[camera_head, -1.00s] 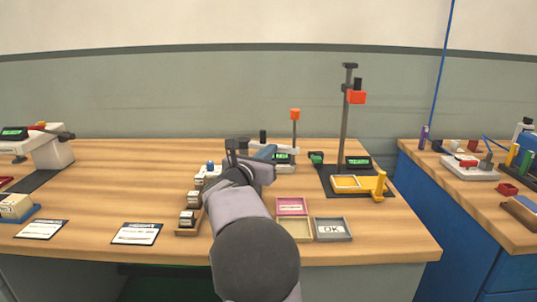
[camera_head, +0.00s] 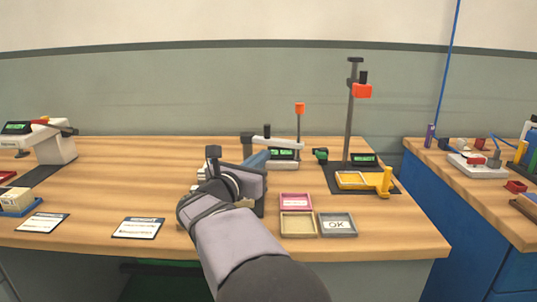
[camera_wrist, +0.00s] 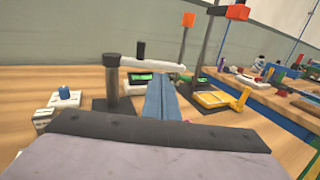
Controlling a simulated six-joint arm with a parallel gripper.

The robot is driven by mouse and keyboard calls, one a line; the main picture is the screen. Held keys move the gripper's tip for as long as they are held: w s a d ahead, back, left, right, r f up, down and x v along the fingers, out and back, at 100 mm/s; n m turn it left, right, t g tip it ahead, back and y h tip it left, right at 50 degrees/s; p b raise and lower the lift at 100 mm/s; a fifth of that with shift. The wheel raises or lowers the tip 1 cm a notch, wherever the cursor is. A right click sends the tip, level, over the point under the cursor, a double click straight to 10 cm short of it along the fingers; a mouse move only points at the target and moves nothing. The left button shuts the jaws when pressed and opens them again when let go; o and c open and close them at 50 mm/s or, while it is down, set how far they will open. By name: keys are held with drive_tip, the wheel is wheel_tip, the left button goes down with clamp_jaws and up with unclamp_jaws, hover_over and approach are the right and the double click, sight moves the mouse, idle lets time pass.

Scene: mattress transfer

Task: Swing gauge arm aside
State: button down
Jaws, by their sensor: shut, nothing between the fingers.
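The gauge has a dark post (camera_wrist: 112,75) with a white horizontal arm (camera_wrist: 152,62) reaching right from its top. A black knob (camera_wrist: 140,49) stands on the arm. In the head view the white arm (camera_head: 277,141) spans above a green-lit display (camera_head: 283,153). A thin grey rod with an orange cap (camera_head: 299,108) rises at the arm's right end; whether they join is unclear. My gripper (camera_head: 264,156) is shut and empty, its blue fingers together. In the wrist view my gripper (camera_wrist: 158,82) points at the gauge, just right of the post and below the arm. Contact cannot be told.
A tall stand (camera_head: 349,120) with an orange block and a yellow tray (camera_head: 350,180) is right of the gauge. Pink (camera_head: 295,201), tan and grey OK (camera_head: 337,225) trays lie at the front. A white block with a blue knob (camera_wrist: 64,97) is left of the post.

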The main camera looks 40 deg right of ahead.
drive_tip(key=shift+s+v, duration=0.1)
drive_tip(key=shift+v, duration=1.15)
drive_tip(key=shift+s+v, duration=0.15)
drive_tip(key=shift+v, duration=1.15)
drive_tip(key=shift+d, duration=0.1)
